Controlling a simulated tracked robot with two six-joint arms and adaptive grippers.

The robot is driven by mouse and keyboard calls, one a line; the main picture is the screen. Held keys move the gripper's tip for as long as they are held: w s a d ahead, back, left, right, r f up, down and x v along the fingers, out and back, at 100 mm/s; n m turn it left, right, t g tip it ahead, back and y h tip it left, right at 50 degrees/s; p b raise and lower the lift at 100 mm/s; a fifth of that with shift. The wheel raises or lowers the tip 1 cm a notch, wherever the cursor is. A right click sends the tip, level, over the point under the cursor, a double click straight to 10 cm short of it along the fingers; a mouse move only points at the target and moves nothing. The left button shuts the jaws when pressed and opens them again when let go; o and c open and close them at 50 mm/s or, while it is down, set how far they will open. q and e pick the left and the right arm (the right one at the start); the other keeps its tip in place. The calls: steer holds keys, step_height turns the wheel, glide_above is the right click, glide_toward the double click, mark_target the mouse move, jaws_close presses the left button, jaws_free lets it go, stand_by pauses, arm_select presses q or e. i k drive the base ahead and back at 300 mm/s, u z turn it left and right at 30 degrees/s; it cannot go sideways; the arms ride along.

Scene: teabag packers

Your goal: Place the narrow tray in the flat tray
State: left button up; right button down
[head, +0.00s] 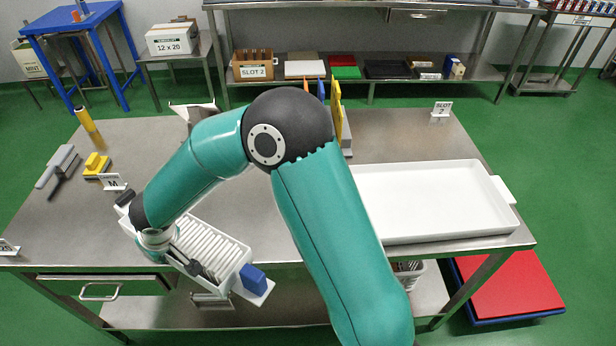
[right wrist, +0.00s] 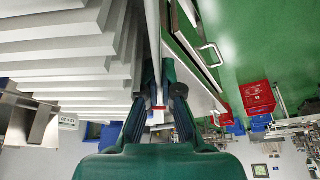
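The narrow tray (head: 217,284) is white, holds a row of thin white upright pieces and has a blue block on its near right end. In the head view it overlaps the table's front edge at the left, slanting down to the right. My right gripper (head: 203,272) is at its near long side. In the right wrist view the fingers (right wrist: 158,105) straddle the tray's wall and appear closed on it; the fingertips are partly hidden. The flat tray (head: 384,239) is white, wide and empty, at the table's right. My left gripper is not in view.
Upright coloured items (head: 337,110) stand at the back middle, partly behind my arm. A drawer (head: 105,288) lies under the front edge.

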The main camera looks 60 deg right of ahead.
mark_target(417, 203)
steer(key=u, duration=0.3)
steer(key=k, duration=1.2)
steer(key=z, duration=0.1)
